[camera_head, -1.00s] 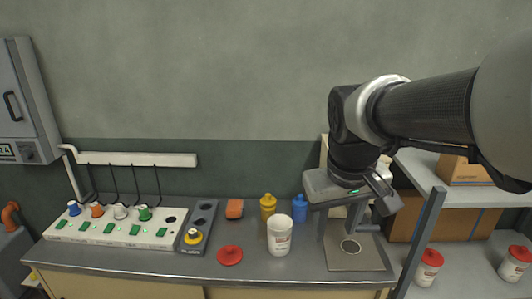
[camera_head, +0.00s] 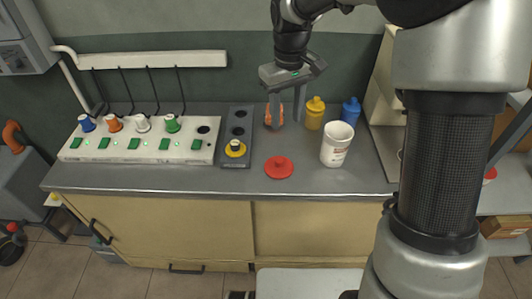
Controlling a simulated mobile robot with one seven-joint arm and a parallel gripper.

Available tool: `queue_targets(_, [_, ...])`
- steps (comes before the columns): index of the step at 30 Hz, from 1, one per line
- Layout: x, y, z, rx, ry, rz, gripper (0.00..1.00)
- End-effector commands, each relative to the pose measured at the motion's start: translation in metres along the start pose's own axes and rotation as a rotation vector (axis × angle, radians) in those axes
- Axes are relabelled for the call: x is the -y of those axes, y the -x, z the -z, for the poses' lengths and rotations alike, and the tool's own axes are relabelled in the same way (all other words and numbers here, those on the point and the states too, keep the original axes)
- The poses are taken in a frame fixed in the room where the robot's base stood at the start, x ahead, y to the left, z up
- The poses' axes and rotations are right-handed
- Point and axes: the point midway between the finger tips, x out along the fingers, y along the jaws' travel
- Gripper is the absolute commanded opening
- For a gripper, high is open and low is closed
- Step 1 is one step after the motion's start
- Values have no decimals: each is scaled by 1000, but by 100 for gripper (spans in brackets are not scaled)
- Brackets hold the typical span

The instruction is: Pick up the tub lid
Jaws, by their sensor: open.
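The red tub lid (camera_head: 279,168) lies flat on the grey counter, near its front edge, with a small knob on top. The open white tub (camera_head: 337,146) stands upright just right of the lid, with no lid on it. My gripper (camera_head: 285,118) points down with its two fingers apart. In the picture it is above and behind the lid, in front of an orange object (camera_head: 268,116). Nothing shows held between the fingers, though the orange object shows behind them. The gripper does not touch the lid.
A yellow bottle (camera_head: 314,115) and a blue bottle (camera_head: 351,110) stand behind the tub. A white panel with coloured plugs (camera_head: 142,148) fills the left counter. The counter (camera_head: 310,184) is clear in front of the lid.

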Motion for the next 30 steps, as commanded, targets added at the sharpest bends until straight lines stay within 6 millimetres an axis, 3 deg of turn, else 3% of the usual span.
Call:
queue_targets(8, [2,-26,6,13,13,13,41])
queue_targets(21, [2,-117,5,13,14,12,41])
queue_targets(30, [2,-137,6,11,12,11,41])
